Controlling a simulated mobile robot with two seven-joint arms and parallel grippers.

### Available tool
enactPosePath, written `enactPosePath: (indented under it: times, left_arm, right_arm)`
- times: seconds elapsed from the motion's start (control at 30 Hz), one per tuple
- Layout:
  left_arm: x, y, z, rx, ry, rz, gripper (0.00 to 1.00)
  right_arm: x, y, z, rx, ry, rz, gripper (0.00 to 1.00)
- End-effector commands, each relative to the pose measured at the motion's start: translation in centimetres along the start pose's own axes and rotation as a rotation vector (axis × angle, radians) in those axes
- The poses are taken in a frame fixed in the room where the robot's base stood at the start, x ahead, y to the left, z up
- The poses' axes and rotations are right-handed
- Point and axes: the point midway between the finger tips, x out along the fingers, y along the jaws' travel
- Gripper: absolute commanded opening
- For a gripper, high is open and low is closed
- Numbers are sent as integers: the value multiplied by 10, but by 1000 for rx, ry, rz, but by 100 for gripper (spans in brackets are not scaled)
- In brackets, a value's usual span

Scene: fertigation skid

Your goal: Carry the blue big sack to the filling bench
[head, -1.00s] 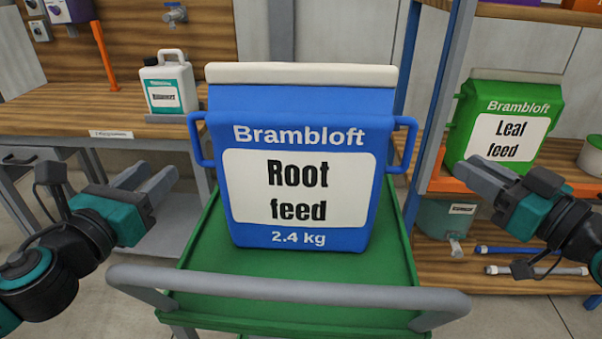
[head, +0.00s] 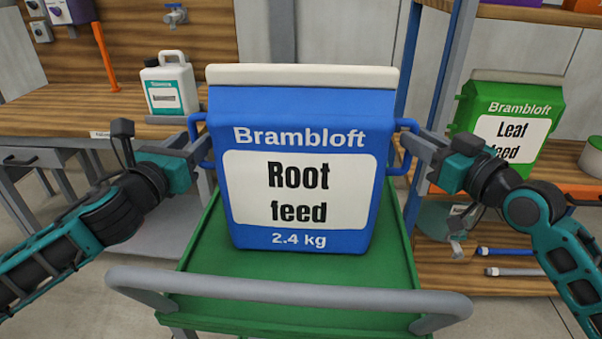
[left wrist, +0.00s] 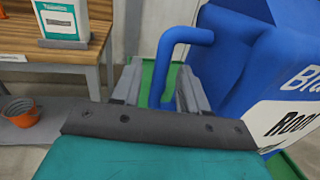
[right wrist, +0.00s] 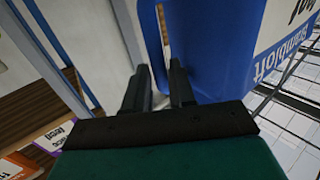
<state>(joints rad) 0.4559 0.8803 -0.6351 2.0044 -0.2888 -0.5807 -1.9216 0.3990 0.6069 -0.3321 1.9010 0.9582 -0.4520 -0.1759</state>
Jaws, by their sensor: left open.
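The blue big sack (head: 300,160), labelled Root feed with a white top, stands upright on a green cart (head: 215,262). It has a blue loop handle on each side. My left gripper (head: 200,148) is at the left handle (left wrist: 172,60); in the left wrist view its open fingers (left wrist: 160,88) stand on either side of the handle. My right gripper (head: 412,145) is at the right handle (head: 403,170). In the right wrist view its fingers (right wrist: 160,88) are a little apart with the blue handle running down between them; their grip on it is unclear.
A wooden bench (head: 60,121) with a white jug (head: 170,85) stands at the left. A shelf at the right holds a green Leaf feed sack (head: 510,110). The cart's grey push bar (head: 290,290) crosses in front of the blue sack.

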Motion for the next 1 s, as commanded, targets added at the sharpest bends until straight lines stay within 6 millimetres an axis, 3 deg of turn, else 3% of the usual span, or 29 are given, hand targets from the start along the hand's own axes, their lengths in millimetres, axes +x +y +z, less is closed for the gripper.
enactPosePath:
  times: [0.2, 0.53, 0.8, 1.0]
  left_arm:
    - [17, 0, 0, 0, 1, 0, 43]
    - [19, 0, 0, 0, 1, 0, 43]
    - [18, 0, 0, 0, 1, 0, 17]
    - [18, 0, 0, 0, 1, 1, 0]
  right_arm:
    - [17, 0, 0, -1, 0, 1, 24]
    - [19, 0, 0, -1, -1, 0, 24]
    - [18, 0, 0, -1, -1, 0, 0]
    - [18, 0, 0, -1, -1, 0, 0]
